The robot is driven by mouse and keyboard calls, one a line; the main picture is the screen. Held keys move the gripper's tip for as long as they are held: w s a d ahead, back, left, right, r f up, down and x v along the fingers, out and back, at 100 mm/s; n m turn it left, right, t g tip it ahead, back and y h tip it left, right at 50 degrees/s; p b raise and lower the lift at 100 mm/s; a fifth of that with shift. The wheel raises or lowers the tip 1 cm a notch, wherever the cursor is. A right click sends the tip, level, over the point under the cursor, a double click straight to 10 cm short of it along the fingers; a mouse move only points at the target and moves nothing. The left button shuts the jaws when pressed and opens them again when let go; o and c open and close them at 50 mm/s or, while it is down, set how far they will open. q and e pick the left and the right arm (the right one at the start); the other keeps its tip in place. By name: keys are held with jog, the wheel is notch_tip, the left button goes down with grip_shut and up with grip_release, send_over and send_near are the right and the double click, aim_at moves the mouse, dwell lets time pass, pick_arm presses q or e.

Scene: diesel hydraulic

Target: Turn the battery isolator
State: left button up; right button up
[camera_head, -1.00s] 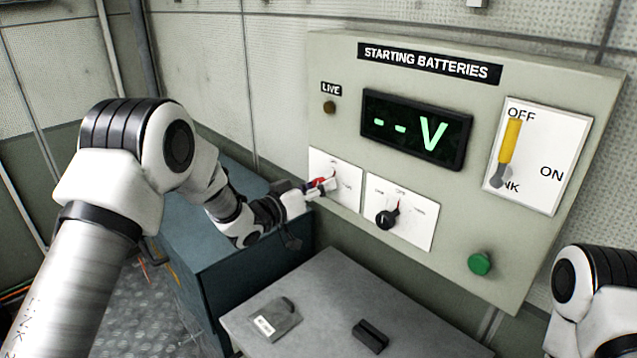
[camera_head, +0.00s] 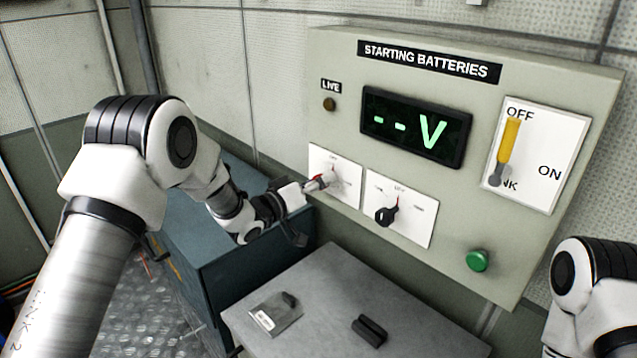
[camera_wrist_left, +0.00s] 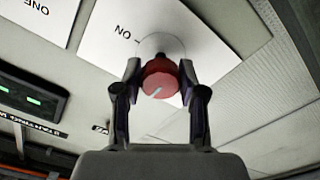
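The battery isolator is a red round knob (camera_wrist_left: 160,80) with a pale mark, on a white plate (camera_head: 347,190) at the lower left of the grey panel. My left gripper (camera_head: 318,183) reaches the knob from the left and largely hides it in the head view. In the left wrist view its two fingers (camera_wrist_left: 160,72) stand on both sides of the knob, tips bent in against it. The word ON shows on the plate beside the knob. My right gripper is out of view; only part of that arm shows at the lower right.
The panel (camera_head: 335,55) also carries a black selector knob (camera_head: 386,215), a green button (camera_head: 478,261), a yellow-handled switch (camera_head: 508,142) and a display (camera_head: 416,127) reading "--V". A grey table (camera_head: 330,270) below holds a flat plate (camera_head: 276,313) and a black block (camera_head: 369,330).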

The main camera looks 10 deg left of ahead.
pick_arm(q)
jog(key=shift+o, duration=1.1)
jog(key=shift+d, duration=0.1)
jog(key=shift+w+f, duration=0.1)
jog(key=v, duration=1.2)
jog(key=shift+d, duration=0.1)
